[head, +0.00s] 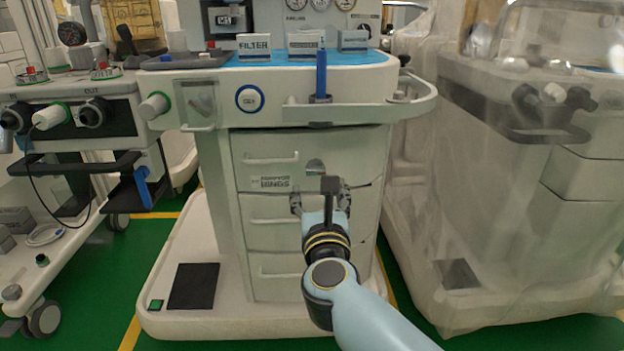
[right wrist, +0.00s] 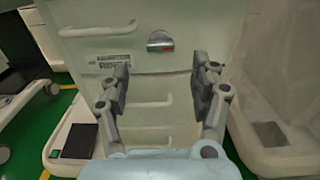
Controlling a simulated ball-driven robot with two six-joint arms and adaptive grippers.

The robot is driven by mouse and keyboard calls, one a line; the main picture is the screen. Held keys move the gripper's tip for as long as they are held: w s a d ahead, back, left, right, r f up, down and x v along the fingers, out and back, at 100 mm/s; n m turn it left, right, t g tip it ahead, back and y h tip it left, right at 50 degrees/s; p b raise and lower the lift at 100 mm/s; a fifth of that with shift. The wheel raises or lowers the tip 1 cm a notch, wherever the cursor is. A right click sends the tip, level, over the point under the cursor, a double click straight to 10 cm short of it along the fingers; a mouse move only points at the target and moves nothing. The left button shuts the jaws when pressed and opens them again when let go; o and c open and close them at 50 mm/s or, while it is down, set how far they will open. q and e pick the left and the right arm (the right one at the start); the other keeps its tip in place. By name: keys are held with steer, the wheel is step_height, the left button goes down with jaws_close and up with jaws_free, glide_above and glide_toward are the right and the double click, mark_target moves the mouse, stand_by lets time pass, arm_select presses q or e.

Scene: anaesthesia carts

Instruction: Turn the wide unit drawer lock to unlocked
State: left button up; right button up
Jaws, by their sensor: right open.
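The wide unit (head: 212,190) is the white cart in the middle of the head view, with a stack of drawers. Its drawer lock (head: 315,166) is a small grey metal piece on the top drawer front, right of the drawer handle. In the right wrist view the lock (right wrist: 160,41) shows a small red mark at its lower right. My right gripper (head: 321,200) is open and empty in front of the drawers, just below the lock. In the right wrist view its fingers (right wrist: 161,72) stand apart, with the lock above and between them, not touched. My left gripper is not in view.
A printed label (head: 271,183) sits left of the lock. A rail (head: 350,113) juts out above the drawers. A covered cart (head: 450,200) stands close on the right. Another cart (head: 90,150) stands left. Green floor (head: 110,265) shows between them.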

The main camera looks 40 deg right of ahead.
mark_target(316, 172)
steer(key=x, duration=0.7)
steer(key=shift+w+d+b, duration=0.15)
steer(key=shift+w+b, duration=0.05)
steer(key=shift+b, duration=0.1)
steer(key=shift+w+d, duration=0.25)
steer(key=shift+w, duration=0.15)
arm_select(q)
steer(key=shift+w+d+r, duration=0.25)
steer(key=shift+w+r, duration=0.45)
arm_select(e)
steer(key=shift+c, duration=0.3)
steer(key=c, duration=1.1)
